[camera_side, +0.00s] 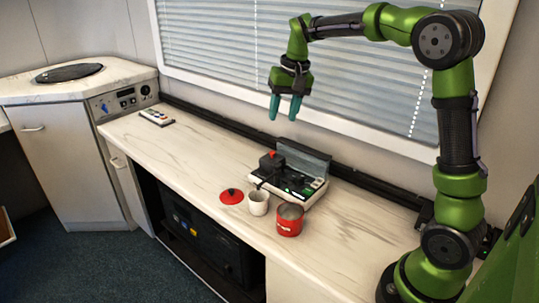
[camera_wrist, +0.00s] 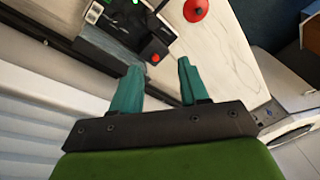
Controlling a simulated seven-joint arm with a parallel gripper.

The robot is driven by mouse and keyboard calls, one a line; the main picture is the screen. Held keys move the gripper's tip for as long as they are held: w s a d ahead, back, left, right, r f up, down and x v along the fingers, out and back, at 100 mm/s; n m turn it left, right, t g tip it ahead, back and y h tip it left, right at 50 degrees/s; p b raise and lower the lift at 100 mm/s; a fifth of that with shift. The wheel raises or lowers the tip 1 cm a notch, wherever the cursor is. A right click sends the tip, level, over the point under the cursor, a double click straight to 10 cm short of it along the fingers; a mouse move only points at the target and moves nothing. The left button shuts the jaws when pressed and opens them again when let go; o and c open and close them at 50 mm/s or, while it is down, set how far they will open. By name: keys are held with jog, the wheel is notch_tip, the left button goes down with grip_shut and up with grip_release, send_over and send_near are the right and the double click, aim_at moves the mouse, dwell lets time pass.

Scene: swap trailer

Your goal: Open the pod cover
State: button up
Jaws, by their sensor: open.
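A low machine (camera_side: 290,186) with a white base and dark top stands on the counter near the back. A black block with a red knob (camera_side: 271,160) rises at its left side and may be the pod cover; I cannot tell whether it is open. In the wrist view the black block (camera_wrist: 150,48) shows just beyond and between my fingertips, with its red knob up.
A red lid (camera_side: 231,196), a white cup (camera_side: 258,203) and a red canister (camera_side: 289,219) stand in front of the machine. A small white panel with coloured spots (camera_side: 157,117) lies far left. A black rail (camera_side: 365,180) and window blinds run behind. The counter's left middle is clear.

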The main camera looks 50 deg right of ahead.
jog(key=m+g, duration=0.1)
jog(key=g, duration=0.1)
send_over(272, 152)
jog(key=d, duration=0.2)
jog(key=f, duration=0.2)
jog(key=shift+a+r, duration=0.9)
jog(key=shift+r, duration=0.25)
jog(key=shift+m, duration=0.4)
notch_tip(272, 152, down, 16)
grip_shut()
